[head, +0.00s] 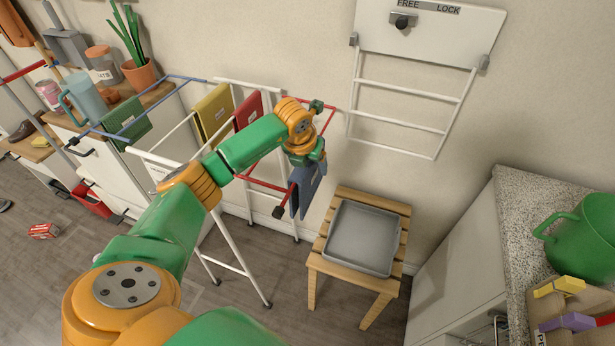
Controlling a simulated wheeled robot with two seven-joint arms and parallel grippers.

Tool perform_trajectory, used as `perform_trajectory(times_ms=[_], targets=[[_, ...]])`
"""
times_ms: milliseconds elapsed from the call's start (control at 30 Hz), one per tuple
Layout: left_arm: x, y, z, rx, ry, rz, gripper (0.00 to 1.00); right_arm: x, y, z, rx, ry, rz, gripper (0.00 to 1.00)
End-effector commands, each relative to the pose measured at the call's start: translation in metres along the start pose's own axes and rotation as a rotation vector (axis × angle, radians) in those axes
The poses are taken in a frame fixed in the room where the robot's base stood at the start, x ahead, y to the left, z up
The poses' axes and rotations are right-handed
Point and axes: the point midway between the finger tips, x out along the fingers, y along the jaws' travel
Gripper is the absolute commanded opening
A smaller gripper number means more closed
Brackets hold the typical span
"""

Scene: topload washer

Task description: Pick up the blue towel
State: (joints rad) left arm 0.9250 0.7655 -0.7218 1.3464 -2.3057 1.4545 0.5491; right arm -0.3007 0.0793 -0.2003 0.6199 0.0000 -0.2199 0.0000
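The blue towel (309,192) hangs at the right end of the drying rack (290,226), by its red rail, to the left of the wooden stool. My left gripper (315,160) is right at the towel's upper edge, pointing down at it. The wrist and hand hide the towel's top and the fingertips, so I cannot tell whether the fingers are shut on the cloth or whether the towel still rests on the rail. My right gripper is not in view.
Green (127,122), yellow (213,113) and red (249,110) towels hang along the rack. A wooden stool (343,279) with a grey tray (361,238) stands right of it. A folding wall rack (398,120) is above. A speckled counter (520,205) is at right.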

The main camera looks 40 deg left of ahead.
Motion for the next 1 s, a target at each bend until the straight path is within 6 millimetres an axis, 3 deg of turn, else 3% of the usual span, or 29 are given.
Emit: perform_trajectory(times_ms=[300, 500, 600, 1000], targets=[[0.001, 0.0, 0.0, 0.0, 0.0, 0.0, 0.75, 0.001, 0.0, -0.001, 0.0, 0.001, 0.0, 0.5], [0.001, 0.0, 0.0, 0.0, 0.0, 0.0, 0.21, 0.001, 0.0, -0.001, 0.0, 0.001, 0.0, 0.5], [0.001, 0.0, 0.0, 0.0, 0.0, 0.0, 0.0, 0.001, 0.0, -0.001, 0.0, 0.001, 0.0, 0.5], [-0.009, 0.0, 0.005, -0.001, -0.003, 0.0, 0.0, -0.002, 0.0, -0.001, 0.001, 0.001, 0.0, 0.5]])
